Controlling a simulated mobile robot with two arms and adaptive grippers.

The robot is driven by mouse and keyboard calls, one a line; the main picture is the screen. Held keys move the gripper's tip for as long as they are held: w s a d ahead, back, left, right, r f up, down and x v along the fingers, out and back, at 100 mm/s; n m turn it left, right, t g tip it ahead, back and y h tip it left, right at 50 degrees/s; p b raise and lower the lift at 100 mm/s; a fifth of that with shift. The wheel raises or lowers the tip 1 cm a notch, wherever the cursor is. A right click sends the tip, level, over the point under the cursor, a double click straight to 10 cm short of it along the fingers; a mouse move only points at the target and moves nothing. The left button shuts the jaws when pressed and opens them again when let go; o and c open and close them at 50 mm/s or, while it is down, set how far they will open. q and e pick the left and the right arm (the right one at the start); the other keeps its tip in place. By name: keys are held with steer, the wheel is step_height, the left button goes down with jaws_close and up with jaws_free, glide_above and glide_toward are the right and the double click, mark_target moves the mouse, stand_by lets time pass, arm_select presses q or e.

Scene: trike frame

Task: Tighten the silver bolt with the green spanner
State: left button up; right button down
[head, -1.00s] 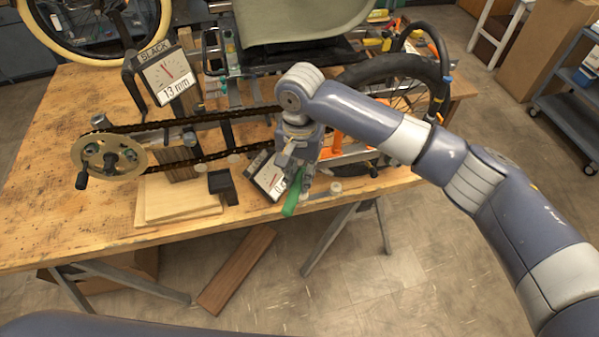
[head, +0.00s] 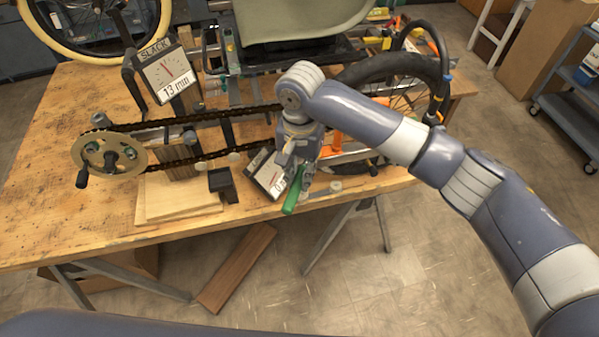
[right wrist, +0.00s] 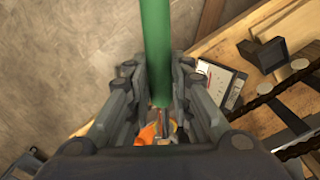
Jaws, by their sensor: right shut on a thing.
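The green spanner (head: 293,192) is in my right gripper (head: 301,185), at the front edge of the workbench. In the right wrist view its green handle (right wrist: 155,50) runs up from between the two fingers of the gripper (right wrist: 160,105). The gripper is shut on it. The far end of the spanner is hidden behind the fingers and wrist. I cannot make out the silver bolt; the arm and gripper cover that part of the frame. My left gripper is not in view.
The wooden workbench (head: 60,225) carries the trike frame, chain (head: 180,122), chainring (head: 108,153) and a wheel (head: 405,72). A "SLACK" gauge (head: 166,75) reads 13 mm. A second dial (head: 268,178) stands beside the gripper, partly hidden. A black block (head: 223,185) is left of it.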

steer(key=shift+f, duration=1.05)
stand_by(0.4)
steer(key=c, duration=2.3)
jaws_free()
jaws_close()
steer(key=shift+a, duration=0.1)
steer(key=shift+w+a+m, duration=0.35)
steer(key=shift+a+m, duration=0.4)
steer(key=shift+m, duration=0.1)
steer(key=shift+w+a+m, duration=0.35)
steer(key=shift+a+m, duration=0.4)
steer(key=shift+m, duration=0.1)
steer(key=shift+a, duration=0.1)
